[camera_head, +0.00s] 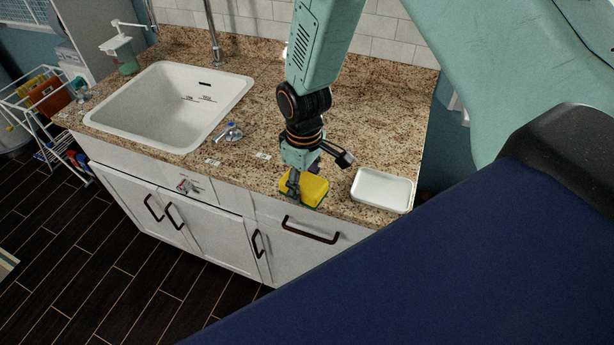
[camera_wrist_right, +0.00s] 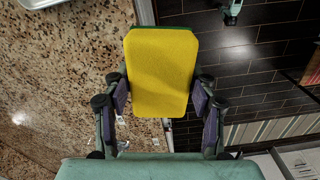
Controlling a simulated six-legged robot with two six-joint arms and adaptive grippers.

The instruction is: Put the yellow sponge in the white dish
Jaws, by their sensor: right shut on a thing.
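The yellow sponge (camera_head: 313,187) has a green layer on one side. My right gripper (camera_head: 303,186) is shut on it near the front edge of the counter. In the right wrist view the sponge (camera_wrist_right: 162,72) stands between the two fingers of the gripper (camera_wrist_right: 161,97), one on each side. Whether it touches the counter I cannot tell. The white dish (camera_head: 383,190) lies on the counter just right of the sponge and looks empty. A white rim, likely the dish (camera_wrist_right: 45,3), shows at the top left of the right wrist view. My left gripper is not in view.
White cabinets (camera_head: 215,235) are below. The counter between sponge and dish is clear.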

